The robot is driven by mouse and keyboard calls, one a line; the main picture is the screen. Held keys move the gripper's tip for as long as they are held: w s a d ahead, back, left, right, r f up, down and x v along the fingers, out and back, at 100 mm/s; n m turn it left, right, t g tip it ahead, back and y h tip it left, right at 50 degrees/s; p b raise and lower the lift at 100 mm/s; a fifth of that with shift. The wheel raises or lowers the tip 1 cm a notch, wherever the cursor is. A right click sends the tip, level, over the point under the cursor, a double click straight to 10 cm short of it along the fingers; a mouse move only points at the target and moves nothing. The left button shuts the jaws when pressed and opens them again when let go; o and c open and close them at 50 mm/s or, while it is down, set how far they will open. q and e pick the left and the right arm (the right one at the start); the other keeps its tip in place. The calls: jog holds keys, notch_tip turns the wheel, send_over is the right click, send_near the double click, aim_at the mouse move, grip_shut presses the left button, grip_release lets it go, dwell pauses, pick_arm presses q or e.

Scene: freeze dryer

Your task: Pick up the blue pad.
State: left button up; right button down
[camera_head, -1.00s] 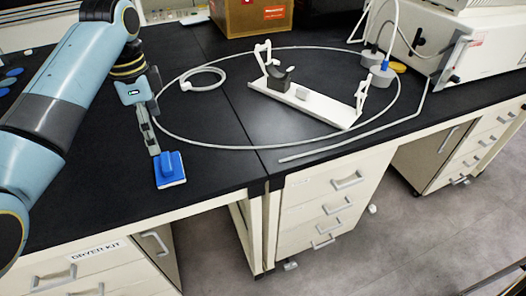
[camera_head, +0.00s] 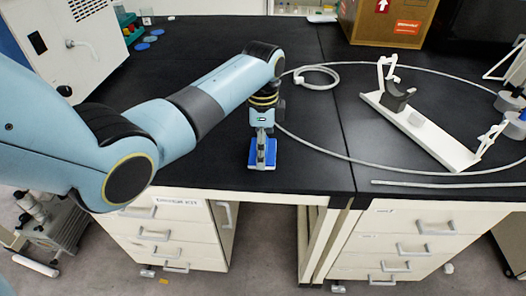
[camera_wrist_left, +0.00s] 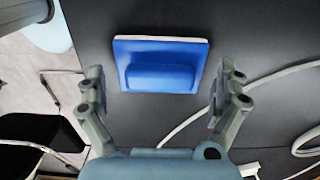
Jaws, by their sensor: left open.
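The blue pad (camera_head: 272,153) lies on the black bench top near its front edge. It has a raised blue grip on top and a thin white layer underneath. My left gripper (camera_head: 261,162) points down at the pad and hides part of it in the head view. In the left wrist view the pad (camera_wrist_left: 160,65) lies beyond the fingertips, and its raised grip lines up with the space between them. The left gripper (camera_wrist_left: 160,82) is open with nothing between its fingers. My right gripper is not in view.
A grey hose (camera_head: 330,157) loops over the bench to the right of the pad. A white stand (camera_head: 420,130) sits inside the loop. A cardboard box (camera_head: 392,20) is at the back. Blue discs (camera_head: 150,39) lie at the back left. The bench around the pad is clear.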

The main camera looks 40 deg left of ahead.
pick_arm(q)
jog(key=shift+s+f, duration=0.1)
jog(key=shift+s, duration=0.05)
jog(key=c, duration=1.4)
jog(key=shift+r, duration=0.35)
jog(key=r, duration=0.2)
jog(key=d+r, duration=0.1)
jog(key=r, duration=0.1)
jog(key=shift+p, duration=0.3)
jog(key=s+d+r, duration=0.3)
jog(key=d+r, duration=0.3)
jog(key=d, duration=0.4)
jog(key=shift+s+r, duration=0.2)
jog(key=shift+r, duration=0.05)
